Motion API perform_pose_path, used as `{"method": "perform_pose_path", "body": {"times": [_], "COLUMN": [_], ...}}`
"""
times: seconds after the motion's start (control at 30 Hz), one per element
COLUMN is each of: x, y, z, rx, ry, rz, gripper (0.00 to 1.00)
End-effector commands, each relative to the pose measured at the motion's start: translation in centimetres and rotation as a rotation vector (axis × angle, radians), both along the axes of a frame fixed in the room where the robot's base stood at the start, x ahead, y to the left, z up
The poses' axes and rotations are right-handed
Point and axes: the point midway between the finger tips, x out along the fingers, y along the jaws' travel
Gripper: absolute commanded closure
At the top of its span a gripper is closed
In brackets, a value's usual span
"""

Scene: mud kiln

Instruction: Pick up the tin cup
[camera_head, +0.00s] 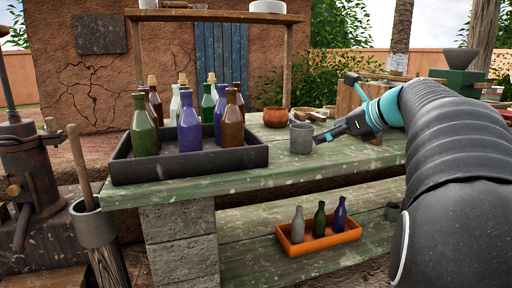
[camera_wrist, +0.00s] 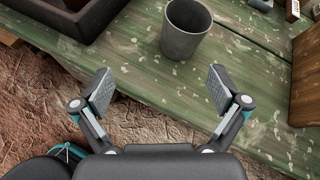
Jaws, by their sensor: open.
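The tin cup (camera_head: 301,138) is a plain grey cup standing upright on the green worn table (camera_head: 210,190), right of the dark bottle tray. In the wrist view the cup (camera_wrist: 185,30) stands upright and empty at the top, beyond my fingertips. My gripper (camera_head: 322,137) is just right of the cup in the head view, low over the table. In the wrist view my gripper (camera_wrist: 160,90) has its two fingers wide apart with nothing between them. The cup is apart from both fingers.
A dark tray (camera_head: 190,168) with several bottles stands left of the cup. A terracotta pot (camera_head: 276,117) is behind it. A wooden block (camera_wrist: 306,80) stands at the right in the wrist view. An orange tray (camera_head: 320,245) with three bottles is on the lower shelf.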

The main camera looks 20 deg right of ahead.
Motion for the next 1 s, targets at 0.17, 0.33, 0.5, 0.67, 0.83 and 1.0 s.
{"method": "perform_pose_path", "body": {"times": [0.17,0.33,0.5,0.67,0.83,1.0], "x": [0.9,2.4,5.1,7.2,8.2,8.8], "y": [-3.8,-3.6,-2.3,-1.5,-1.1,-0.6], "z": [1.4,1.0,-0.2,-1.1,-1.6,-1.9], "rx": [0.175,0.207,0.204,0.203,0.202,0.202], "ry": [-0.016,-0.016,-0.017,-0.017,-0.018,-0.017], "rz": [-0.095,-0.104,-0.102,-0.103,-0.106,-0.104], "gripper": [0.02,0.02,0.02,0.02,0.02,0.02]}}
